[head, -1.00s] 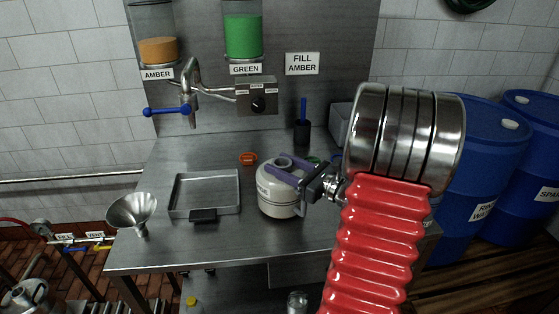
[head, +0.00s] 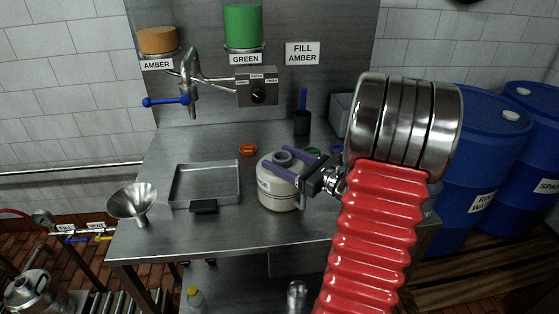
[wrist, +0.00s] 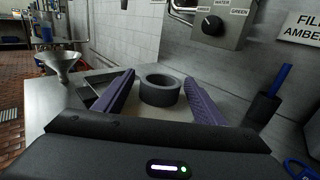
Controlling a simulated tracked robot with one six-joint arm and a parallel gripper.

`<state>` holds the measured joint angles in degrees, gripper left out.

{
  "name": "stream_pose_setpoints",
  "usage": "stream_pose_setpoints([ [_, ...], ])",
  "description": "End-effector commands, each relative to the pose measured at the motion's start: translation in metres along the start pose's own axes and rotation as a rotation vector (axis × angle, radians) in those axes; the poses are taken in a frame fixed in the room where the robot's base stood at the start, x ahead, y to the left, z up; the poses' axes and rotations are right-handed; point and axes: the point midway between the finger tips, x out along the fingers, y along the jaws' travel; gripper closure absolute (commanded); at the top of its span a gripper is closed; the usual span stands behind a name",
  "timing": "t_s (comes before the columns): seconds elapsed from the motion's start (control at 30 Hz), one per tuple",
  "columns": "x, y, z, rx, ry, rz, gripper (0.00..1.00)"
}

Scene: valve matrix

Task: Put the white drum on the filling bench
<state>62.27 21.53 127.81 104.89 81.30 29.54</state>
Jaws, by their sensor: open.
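The white drum (head: 278,190) stands upright on the steel filling bench (head: 180,242), right of the tray. Its grey neck ring also shows in the wrist view (wrist: 159,90). My gripper (head: 283,163) has its purple fingers open at the drum's top, one on each side of the neck. In the wrist view the fingers (wrist: 158,95) stand apart from the neck with gaps on both sides.
A shallow steel tray (head: 205,184) lies left of the drum, with a funnel (head: 132,203) at the bench's left edge. An orange ring-like item (head: 248,150) lies behind. A dark cup (head: 302,126) stands at the back. The blue-handled tap (head: 168,101) hangs above.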

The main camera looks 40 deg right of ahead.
Motion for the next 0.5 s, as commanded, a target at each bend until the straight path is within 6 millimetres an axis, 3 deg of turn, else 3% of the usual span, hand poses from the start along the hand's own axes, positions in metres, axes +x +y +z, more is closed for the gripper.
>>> stream_pose_setpoints([
  [0.27,-0.005,-0.001,0.002,-0.001,0.000,-0.001,0.36],
  [0.5,-0.032,-0.001,0.002,0.000,0.000,-0.004,0.36],
])
